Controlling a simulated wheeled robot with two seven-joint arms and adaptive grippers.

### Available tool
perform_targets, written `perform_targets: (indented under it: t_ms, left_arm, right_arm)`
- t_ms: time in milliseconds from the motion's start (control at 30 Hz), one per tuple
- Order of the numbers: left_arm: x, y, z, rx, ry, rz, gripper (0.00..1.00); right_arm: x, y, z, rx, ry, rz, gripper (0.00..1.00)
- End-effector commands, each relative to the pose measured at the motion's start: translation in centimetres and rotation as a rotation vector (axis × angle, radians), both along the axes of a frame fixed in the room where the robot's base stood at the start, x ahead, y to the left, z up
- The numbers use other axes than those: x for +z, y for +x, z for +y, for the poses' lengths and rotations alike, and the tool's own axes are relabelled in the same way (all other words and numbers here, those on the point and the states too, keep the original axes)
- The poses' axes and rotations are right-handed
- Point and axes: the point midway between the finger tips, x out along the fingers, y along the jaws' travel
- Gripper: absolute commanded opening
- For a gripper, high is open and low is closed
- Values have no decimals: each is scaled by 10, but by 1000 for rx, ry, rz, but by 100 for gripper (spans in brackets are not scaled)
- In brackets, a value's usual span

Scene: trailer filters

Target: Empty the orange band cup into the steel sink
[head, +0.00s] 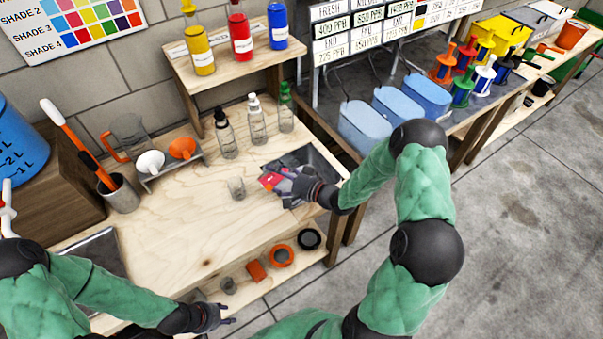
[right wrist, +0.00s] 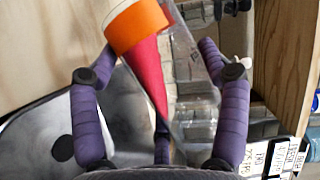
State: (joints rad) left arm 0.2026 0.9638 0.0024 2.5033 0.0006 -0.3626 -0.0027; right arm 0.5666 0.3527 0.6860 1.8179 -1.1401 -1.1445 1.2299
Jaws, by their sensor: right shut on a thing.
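The orange band cup (right wrist: 138,24) is clear, with an orange band and a red wedge of contents inside. In the right wrist view it is tilted between my right gripper's purple fingers (right wrist: 160,90). In the head view my right gripper (head: 282,184) is shut on the cup, whose red part (head: 270,181) shows beside the fingers. The steel sink (head: 318,160) is set in the bench's right end, right at the gripper and partly hidden by it. Its basin and dark drain also show in the right wrist view (right wrist: 35,145). My left gripper (head: 228,314) is low in front of the bench; its fingers look apart and empty.
A small clear cup (head: 236,188) stands on the bench left of my right gripper. A rack with white and orange funnels (head: 172,165) is further left. The bench's front middle is clear.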

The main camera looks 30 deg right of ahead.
Motion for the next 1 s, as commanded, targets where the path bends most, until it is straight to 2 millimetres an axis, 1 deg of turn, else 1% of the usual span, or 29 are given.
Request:
perform_targets:
  t_ms: [1000]
  left_arm:
    - [-3,0,0,0,0,0,40]
  right_arm:
    - [-4,2,-9,0,135,21,41]
